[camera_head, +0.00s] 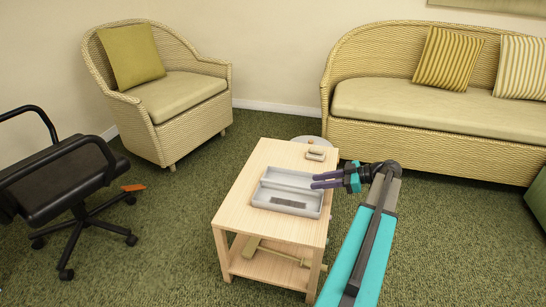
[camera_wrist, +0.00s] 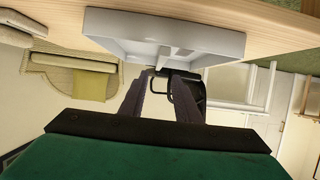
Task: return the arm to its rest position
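My gripper (camera_head: 318,181) extends from the right over the right side of the light wood table (camera_head: 254,160), beside and above the grey tray (camera_head: 262,196). Its two dark purple fingers are apart with nothing between them. My teal arm reaches up from the lower right. In the wrist view, the fingers of my gripper (camera_wrist: 164,75) are spread, and the tray (camera_wrist: 120,24) shows upside down near their tips. I cannot tell whether the fingers touch the tray's rim.
A small beige item (camera_head: 316,153) lies at the table's far end. Wooden pieces (camera_head: 252,246) rest on the lower shelf. A black office chair (camera_head: 70,175) stands left, a wicker armchair (camera_head: 165,100) behind, and a wicker sofa (camera_head: 430,107) at back right.

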